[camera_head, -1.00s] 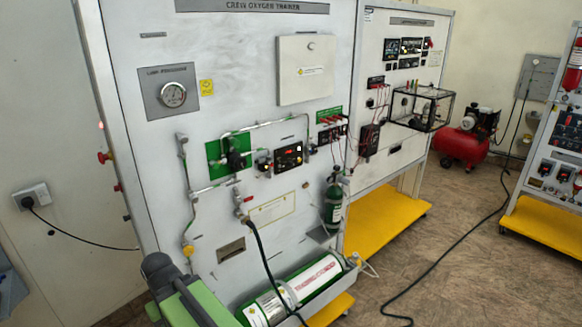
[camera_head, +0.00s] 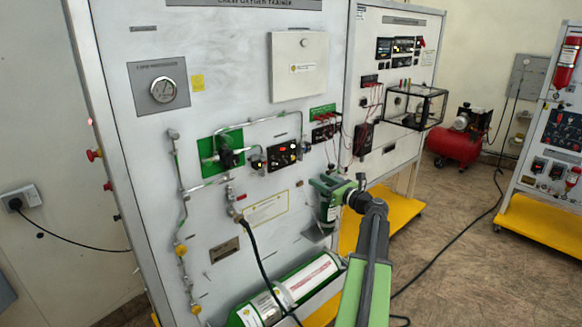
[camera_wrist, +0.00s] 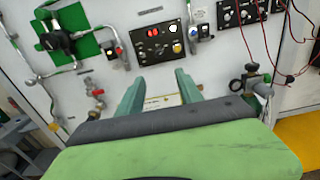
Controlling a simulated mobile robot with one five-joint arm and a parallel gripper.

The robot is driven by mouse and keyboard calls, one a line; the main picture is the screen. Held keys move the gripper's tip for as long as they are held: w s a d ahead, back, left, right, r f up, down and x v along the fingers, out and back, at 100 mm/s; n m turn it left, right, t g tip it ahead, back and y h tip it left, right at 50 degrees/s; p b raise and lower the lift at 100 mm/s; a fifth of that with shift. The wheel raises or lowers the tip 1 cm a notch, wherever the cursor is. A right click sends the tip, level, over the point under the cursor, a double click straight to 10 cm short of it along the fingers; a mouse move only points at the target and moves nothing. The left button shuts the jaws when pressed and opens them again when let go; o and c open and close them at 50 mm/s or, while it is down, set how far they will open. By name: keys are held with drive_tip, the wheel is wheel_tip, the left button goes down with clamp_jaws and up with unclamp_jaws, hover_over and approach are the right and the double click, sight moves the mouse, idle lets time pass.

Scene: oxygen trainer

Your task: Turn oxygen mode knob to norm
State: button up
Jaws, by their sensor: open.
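The black control panel (camera_head: 284,155) with small red lights and knobs is on the white trainer board, in the middle of its pipework. In the wrist view the same panel (camera_wrist: 160,42) is upright beyond my fingertips, with two red lights and small yellow and pale round parts. I cannot read its labels or tell which part is the oxygen mode knob, or its setting. My gripper (camera_head: 322,184) is below and right of the panel in the head view. In the wrist view my gripper (camera_wrist: 157,84) has its two green fingers spread and empty, apart from the panel.
Pipes and a valve on a green plate (camera_head: 222,150) are left of the panel. A terminal block with red leads (camera_head: 326,130) is to its right. A green-and-white cylinder (camera_head: 290,290) lies low at the board's front. A black hose (camera_head: 262,262) hangs from the board.

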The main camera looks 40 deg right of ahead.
sight(287, 164)
drive_tip(key=w, duration=1.1)
drive_tip(key=w+d, duration=0.1)
drive_tip(key=w, duration=0.5)
drive_tip(key=shift+w, duration=0.25)
drive_tip(key=shift+c, duration=0.4)
clamp_jaws()
drive_tip(key=shift+s+d+r, duration=0.1)
drive_tip(key=shift+d+r, duration=0.05)
drive_tip(key=shift+d, duration=0.05)
